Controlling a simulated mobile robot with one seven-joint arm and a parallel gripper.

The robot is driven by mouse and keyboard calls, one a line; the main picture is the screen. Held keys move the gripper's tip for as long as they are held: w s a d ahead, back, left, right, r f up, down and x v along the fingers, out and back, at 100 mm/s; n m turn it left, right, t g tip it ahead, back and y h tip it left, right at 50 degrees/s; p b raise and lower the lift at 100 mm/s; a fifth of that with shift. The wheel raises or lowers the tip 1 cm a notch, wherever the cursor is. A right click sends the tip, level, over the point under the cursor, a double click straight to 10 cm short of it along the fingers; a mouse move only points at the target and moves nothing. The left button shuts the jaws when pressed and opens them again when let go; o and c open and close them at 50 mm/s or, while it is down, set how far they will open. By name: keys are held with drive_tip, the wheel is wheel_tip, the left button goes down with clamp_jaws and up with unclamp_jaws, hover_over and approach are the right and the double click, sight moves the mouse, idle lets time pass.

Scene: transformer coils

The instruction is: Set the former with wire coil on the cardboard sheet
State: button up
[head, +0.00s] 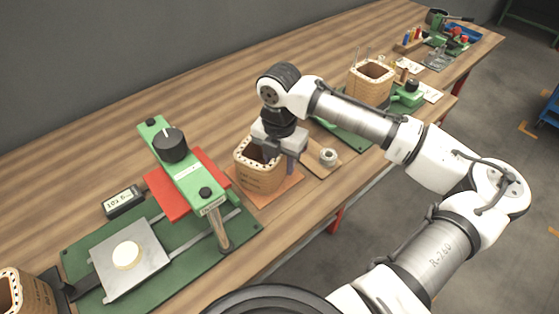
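A tan box-shaped former (258,178) with an open top, a dotted rim and dark print on its side stands upright at the middle, over an orange-brown sheet (287,193) that looks like the cardboard. I cannot tell whether its base touches the sheet. My gripper (275,157) points down at the former's right side. One finger shows just outside the right wall; the other is hidden, so its grip is unclear. Similar formers stand at the back right (364,91) and the lower left edge (36,297). No wire winding is clearly visible on the middle former.
A green-based press (185,265) with a red plate and black knob stands left of the former. A brown board with a metal ring part (328,157) lies to its right. A small labelled box (124,201) is at left. Bare wood (200,115) lies behind.

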wheel_tip(320, 180, up, 12)
drive_tip(key=shift+f+b, duration=0.1)
drive_tip(key=shift+b, duration=0.35)
